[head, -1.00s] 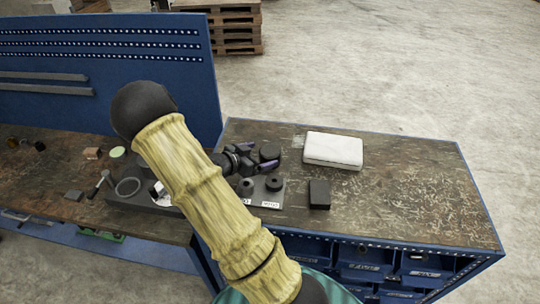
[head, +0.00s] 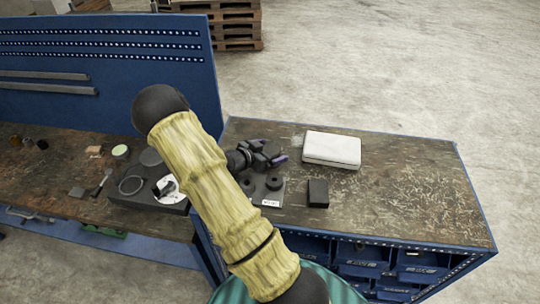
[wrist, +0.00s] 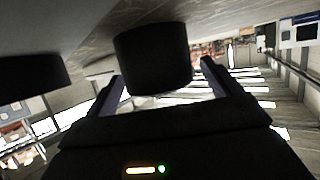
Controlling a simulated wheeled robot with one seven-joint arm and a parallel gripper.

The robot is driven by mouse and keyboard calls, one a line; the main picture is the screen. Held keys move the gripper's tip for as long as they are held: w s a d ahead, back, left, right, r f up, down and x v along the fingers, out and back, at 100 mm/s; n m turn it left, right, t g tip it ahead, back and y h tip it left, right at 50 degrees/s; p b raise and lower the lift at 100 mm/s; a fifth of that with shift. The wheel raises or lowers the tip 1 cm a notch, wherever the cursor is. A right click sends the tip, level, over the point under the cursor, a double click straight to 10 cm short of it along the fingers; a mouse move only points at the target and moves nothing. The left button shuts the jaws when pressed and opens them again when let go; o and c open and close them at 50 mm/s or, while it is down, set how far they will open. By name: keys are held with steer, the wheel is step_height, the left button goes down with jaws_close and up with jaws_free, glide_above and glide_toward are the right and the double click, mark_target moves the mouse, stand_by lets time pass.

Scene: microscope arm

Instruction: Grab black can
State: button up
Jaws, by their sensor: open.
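The black can (wrist: 153,57) is a short dark cylinder in the wrist view, between the two fingers of my gripper (wrist: 165,82), with a gap visible on each side. The table surface appears at the top of that view. In the head view my gripper (head: 270,152) is low over the right bench, its purple-tipped fingers apart around the dark can (head: 271,149), which is partly hidden by them. My gripper is open.
A white box (head: 332,149) lies just right of my gripper and a small black box (head: 318,193) is in front. A grey plate with black knobs (head: 274,183) sits close by. The bench's right side is clear.

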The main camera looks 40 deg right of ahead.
mark_target(270, 150)
steer(key=c, duration=1.2)
steer(key=shift+c, duration=0.2)
steer(key=shift+r, duration=0.1)
step_height(270, 150, up, 10)
steer(key=shift+f+b, duration=0.1)
steer(key=shift+b, duration=1)
